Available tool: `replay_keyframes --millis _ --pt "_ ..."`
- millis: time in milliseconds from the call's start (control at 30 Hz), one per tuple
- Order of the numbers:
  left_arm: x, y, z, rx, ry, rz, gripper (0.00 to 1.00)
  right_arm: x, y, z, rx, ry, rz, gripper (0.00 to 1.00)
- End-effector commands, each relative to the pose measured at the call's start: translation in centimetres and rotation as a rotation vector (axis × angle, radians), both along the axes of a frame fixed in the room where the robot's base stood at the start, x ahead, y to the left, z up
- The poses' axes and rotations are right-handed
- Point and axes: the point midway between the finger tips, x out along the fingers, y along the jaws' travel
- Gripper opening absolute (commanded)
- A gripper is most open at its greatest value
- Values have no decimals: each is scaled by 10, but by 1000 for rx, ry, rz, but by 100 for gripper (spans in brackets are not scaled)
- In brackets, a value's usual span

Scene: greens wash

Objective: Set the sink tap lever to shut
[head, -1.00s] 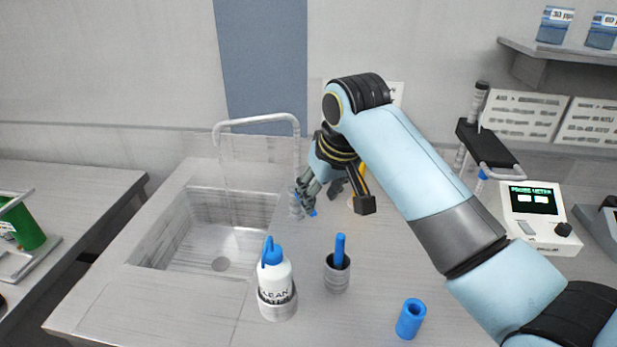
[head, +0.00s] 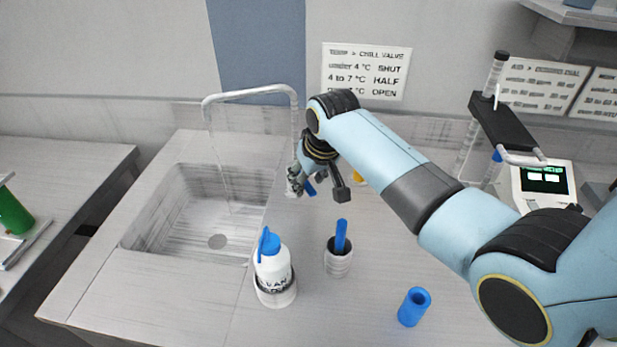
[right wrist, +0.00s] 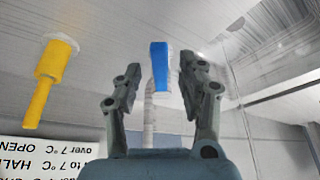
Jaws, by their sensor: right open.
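The sink tap (head: 296,130) has a tall grey spout arching over the basin, and a faint pale streak hangs from its end. Its blue lever (head: 310,189) shows beside the tap's base, partly hidden by my right gripper (head: 305,181). In the right wrist view the blue lever (right wrist: 160,65) lies between the two fingertips of my right gripper (right wrist: 160,80). Gaps show on both sides, so the fingers are open and not closed on it. The exact lever angle is hard to read. My left gripper is not in view.
A white bottle (head: 272,268) with a blue top and a grey cup (head: 338,262) holding a blue stick stand in front of the tap. A blue tube (head: 413,306) stands to the right. A yellow handle (right wrist: 52,75) is near the gripper. The sink basin (head: 190,220) is empty.

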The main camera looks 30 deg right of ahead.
Motion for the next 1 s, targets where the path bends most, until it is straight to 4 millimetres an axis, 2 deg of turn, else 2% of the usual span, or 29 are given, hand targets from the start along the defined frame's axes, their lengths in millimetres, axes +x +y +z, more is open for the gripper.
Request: replay_keyframes --millis 100,367,667,1000 --pt "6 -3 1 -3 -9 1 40 2 0 -4 0 0 0 40" --pt "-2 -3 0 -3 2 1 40 2 0 -5 0 -1 0 39" --pt "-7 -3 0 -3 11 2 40 2 0 -5 0 0 0 0" --pt "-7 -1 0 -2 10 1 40 2 0 -5 0 0 0 0"
